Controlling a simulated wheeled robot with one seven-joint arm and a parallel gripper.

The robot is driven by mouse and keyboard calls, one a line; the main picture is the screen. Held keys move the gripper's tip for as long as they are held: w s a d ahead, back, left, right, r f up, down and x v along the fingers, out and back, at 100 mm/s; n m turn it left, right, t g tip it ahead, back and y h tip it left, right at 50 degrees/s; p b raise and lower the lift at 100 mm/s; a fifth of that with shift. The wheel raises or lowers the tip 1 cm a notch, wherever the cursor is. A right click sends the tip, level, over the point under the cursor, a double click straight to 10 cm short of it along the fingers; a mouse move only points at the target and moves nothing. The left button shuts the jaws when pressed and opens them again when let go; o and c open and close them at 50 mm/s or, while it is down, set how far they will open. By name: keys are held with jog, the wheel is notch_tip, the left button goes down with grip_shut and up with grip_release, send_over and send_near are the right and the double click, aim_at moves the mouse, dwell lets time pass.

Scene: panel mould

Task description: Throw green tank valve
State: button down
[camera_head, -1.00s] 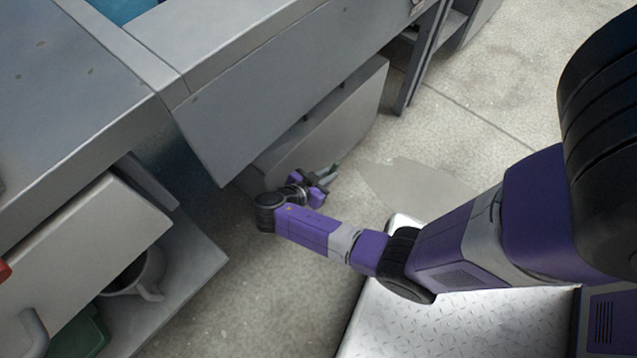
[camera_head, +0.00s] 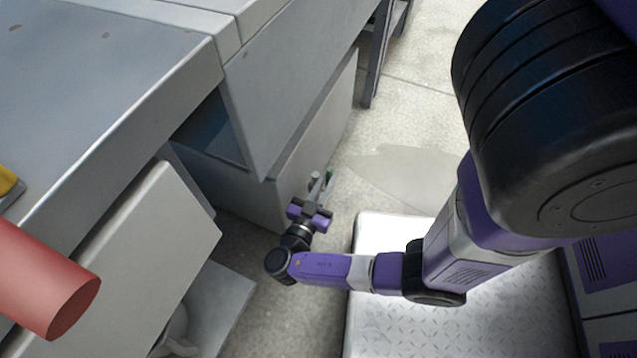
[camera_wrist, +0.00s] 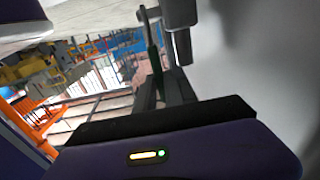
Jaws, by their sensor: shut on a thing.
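The green tank valve (camera_head: 330,172) shows as a small green lever beside a short grey fitting (camera_head: 314,181), low against the grey panel. In the wrist view the green lever (camera_wrist: 153,48) rises from between my dark fingers, with a grey cylinder (camera_wrist: 183,45) close on its right. My gripper (camera_head: 318,194) is shut on the green lever, and it fills the lower part of the wrist view (camera_wrist: 163,90). The fingers hide the lever's lower part.
The grey panel (camera_head: 305,150) stands close beside my gripper. A grey counter (camera_head: 90,90) and an open pale door or drawer front (camera_head: 150,250) are at left. A red cylinder (camera_head: 45,280) juts in at lower left.

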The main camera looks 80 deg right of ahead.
jog(key=shift+f, duration=0.1)
jog(key=c, duration=1.4)
grip_release()
jog(key=shift+c, duration=0.2)
notch_tip(320, 180, up, 20)
jog(key=p, duration=0.9)
jog(key=shift+p, duration=0.35)
